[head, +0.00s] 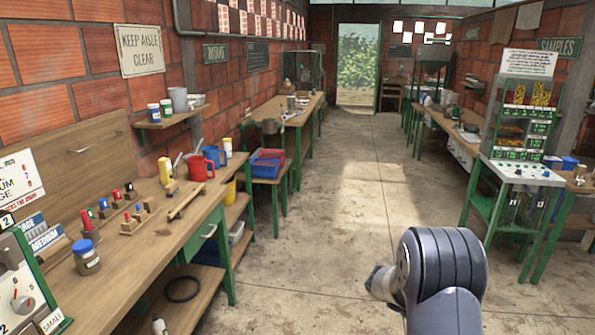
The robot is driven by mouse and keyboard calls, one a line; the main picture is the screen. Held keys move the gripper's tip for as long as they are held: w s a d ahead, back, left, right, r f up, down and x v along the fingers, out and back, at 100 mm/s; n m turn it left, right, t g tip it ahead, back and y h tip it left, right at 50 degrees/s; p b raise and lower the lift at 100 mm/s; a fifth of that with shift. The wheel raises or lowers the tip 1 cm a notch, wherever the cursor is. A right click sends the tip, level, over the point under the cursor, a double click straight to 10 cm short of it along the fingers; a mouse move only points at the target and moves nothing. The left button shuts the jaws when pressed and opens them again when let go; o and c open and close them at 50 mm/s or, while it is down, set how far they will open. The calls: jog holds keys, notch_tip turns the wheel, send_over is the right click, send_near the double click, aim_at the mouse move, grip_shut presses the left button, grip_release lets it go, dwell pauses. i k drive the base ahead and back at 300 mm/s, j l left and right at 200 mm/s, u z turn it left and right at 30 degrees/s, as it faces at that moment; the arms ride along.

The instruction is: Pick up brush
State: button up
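A long wooden-handled tool that looks like the brush (186,204) lies on the left workbench (135,258), near its right front edge. It lies slantwise, beside a small wooden rack. Its exact shape is too small to tell. My arm shows at the lower right, over the floor and well apart from the left bench. My gripper's fingers are not in view.
Near the brush stand a red mug (200,168), a blue jug (215,156), a yellow bottle (165,171) and small coloured-handled tools. A blue-lidded jar (86,258) stands nearer. The concrete aisle (330,200) is clear. A green-framed stand (515,175) is at right.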

aim_at(172, 188)
jog(key=i+u, duration=0.35)
jog(key=i, duration=0.2)
jog(key=i+l+u, duration=0.1)
jog(key=i+u, duration=0.2)
jog(key=i, duration=0.3)
jog(key=i+l+u, duration=0.2)
jog(key=i+u, duration=0.15)
jog(key=i, duration=0.2)
jog(key=i+l+u, duration=0.15)
jog(key=i+u, duration=0.3)
jog(key=i+l+u, duration=0.25)
jog(key=u, duration=0.2)
jog(key=i+l+u, duration=0.25)
jog(key=l+u, duration=0.2)
jog(key=i+l+u, duration=0.25)
jog(key=l+u, duration=0.2)
jog(key=i+l+u, duration=0.15)
jog(key=l+u, duration=0.5)
jog(key=l, duration=0.25)
jog(key=l+u, duration=0.35)
jog(key=l, duration=0.15)
jog(key=i+l, duration=0.05)
